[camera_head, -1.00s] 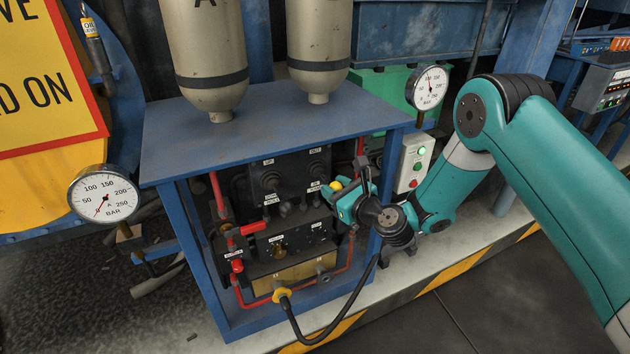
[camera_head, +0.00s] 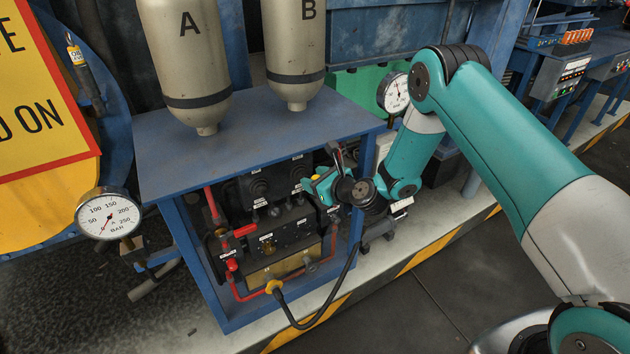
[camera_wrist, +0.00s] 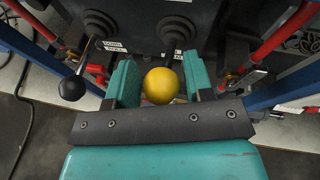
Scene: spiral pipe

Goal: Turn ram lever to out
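The ram lever has a yellow ball knob (camera_wrist: 165,86), seen in the wrist view at the middle; its dark shaft rises to a black pivot on the valve panel. In the head view my gripper (camera_head: 316,187) is at the right half of the panel, below the small upper label, and mostly hides the lever. A second lever with a black ball knob (camera_wrist: 72,88) hangs to the left, clear of the fingers.
The panel sits inside a blue cabinet (camera_head: 250,140) with a post (camera_head: 366,160) just right of my gripper. Red pipes (camera_wrist: 285,35) run close by on the right in the wrist view. A black hose (camera_head: 340,290) hangs below. Gauges (camera_head: 108,214) flank the cabinet.

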